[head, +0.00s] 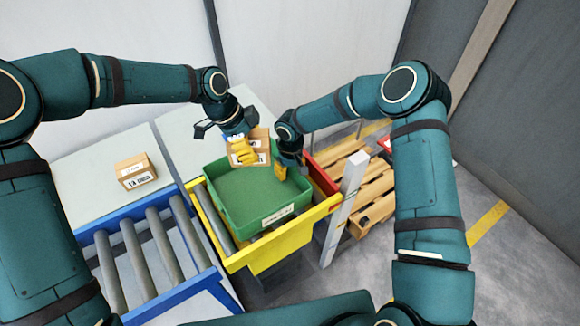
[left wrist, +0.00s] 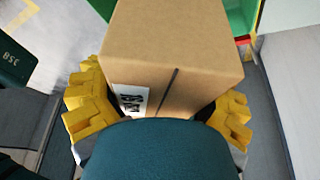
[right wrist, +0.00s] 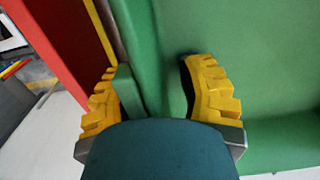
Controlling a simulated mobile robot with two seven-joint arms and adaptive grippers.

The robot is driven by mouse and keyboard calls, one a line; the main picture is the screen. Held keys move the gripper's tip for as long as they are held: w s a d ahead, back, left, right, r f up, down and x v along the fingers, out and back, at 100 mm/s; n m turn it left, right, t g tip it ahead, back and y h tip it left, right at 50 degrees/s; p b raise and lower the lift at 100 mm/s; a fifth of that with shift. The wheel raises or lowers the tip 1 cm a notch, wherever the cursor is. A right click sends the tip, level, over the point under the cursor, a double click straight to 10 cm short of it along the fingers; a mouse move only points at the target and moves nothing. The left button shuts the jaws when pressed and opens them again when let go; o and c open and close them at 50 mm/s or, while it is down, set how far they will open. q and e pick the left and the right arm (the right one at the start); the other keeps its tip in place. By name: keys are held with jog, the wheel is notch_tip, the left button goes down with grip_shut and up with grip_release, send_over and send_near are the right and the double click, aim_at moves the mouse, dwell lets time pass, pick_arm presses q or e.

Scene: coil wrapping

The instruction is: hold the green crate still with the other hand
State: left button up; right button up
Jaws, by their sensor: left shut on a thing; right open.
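The green crate (head: 238,206) sits in the yellow frame in the head view, with a white label on its near wall. My right gripper (head: 281,171) is at the crate's far right rim. In the right wrist view my right gripper (right wrist: 156,98) is open, its fingers on either side of the crate's green wall (right wrist: 146,45). Whether a finger touches the wall is hard to tell. My left gripper (head: 241,152) is shut on a cardboard box (head: 262,146) over the crate's far side. The box (left wrist: 175,45) fills the space between the yellow fingers in the left wrist view.
Another cardboard box (head: 136,172) rests on the pale table (head: 85,178) at left. A blue roller conveyor (head: 160,285) adjoins the yellow frame (head: 258,256). A red bin part (head: 322,178), grey post (head: 343,210) and wooden pallet (head: 372,192) stand at right.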

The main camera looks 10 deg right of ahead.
pick_arm(q)
jog(key=shift+r, duration=0.1)
pick_arm(e)
grip_shut()
dwell(1.1)
pick_arm(q)
jog(key=shift+f, duration=2.8)
